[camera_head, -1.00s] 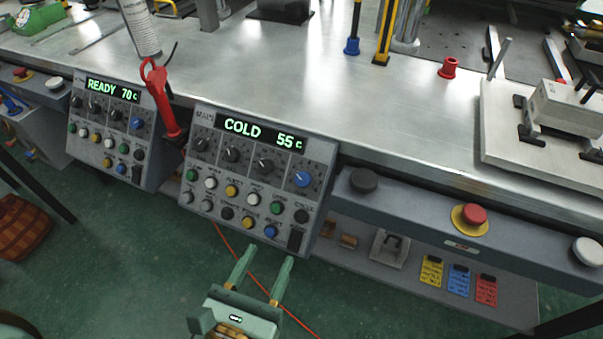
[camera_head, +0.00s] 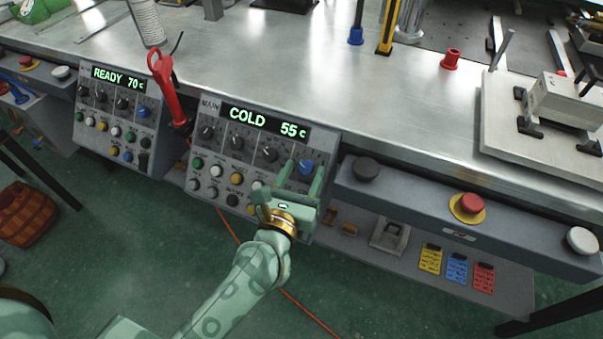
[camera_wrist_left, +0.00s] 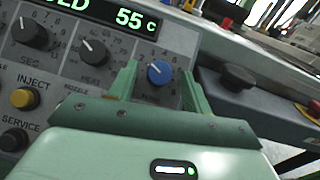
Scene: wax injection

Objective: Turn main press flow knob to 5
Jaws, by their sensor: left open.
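The main press panel (camera_head: 209,105) reads COLD 55 c and has a row of black knobs with a blue knob (camera_head: 306,167) at its right end. My right gripper is not in view.
A second panel (camera_head: 119,88) reading READY 70 c stands to the left, with a red-handled nozzle (camera_head: 163,85) between the panels. A dark round button (camera_head: 365,169) and a red stop button (camera_head: 471,203) sit on the rail to the right. Buttons line the main panel below the knobs.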

